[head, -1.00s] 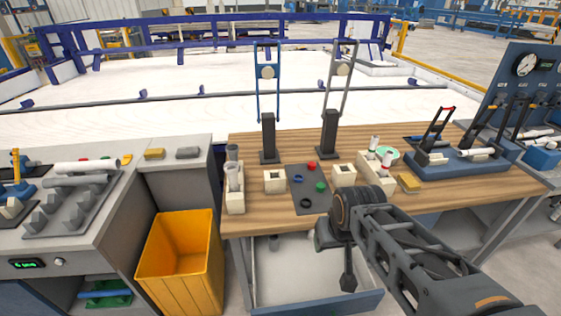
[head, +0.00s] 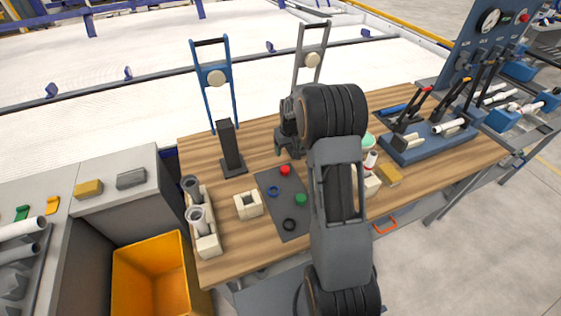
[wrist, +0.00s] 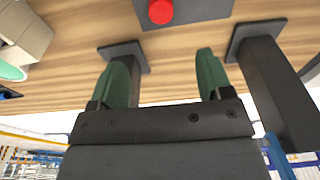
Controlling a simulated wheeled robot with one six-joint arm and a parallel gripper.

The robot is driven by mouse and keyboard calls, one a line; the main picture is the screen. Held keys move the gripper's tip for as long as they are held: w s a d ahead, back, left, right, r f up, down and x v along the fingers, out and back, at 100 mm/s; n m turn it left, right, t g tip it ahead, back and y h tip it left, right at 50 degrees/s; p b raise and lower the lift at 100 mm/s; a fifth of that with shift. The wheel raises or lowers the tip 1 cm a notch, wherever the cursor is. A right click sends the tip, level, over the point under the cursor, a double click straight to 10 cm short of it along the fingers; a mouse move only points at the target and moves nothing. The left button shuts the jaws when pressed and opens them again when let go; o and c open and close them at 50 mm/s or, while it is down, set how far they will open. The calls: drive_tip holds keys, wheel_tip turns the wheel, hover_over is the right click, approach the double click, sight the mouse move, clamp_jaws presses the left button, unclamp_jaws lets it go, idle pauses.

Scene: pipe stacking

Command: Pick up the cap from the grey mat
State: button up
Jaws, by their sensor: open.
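The grey mat (head: 282,208) lies on the wooden table. A red cap (head: 285,169) sits at its far end and a green cap (head: 300,199) near its right edge. A blue ring (head: 273,190) and a black ring (head: 289,225) also lie on it. My gripper (head: 287,148) is above the table, beyond the mat's far end in the head view. In the wrist view my gripper (wrist: 165,72) has its two green fingers spread with nothing between them. The red cap (wrist: 160,11) shows at the top edge on the mat (wrist: 205,9), apart from the fingers.
A cream block (head: 248,205) and a holder with grey pipes (head: 202,219) are left of the mat. A yellow bin (head: 152,280) is at front left. My arm hides part of the table's right half.

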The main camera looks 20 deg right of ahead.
drive_tip(key=b, duration=0.5)
hover_over(285, 169)
wheel_tip(285, 169, down, 8)
drive_tip(key=shift+s+f, duration=0.1)
drive_tip(key=shift+f, duration=0.15)
drive_tip(key=shift+w+f+b, duration=0.2)
drive_tip(key=shift+f+b, duration=1.05)
drive_tip(key=shift+f, duration=1.4)
drive_tip(key=shift+c, duration=0.3)
drive_tip(key=c, duration=0.9)
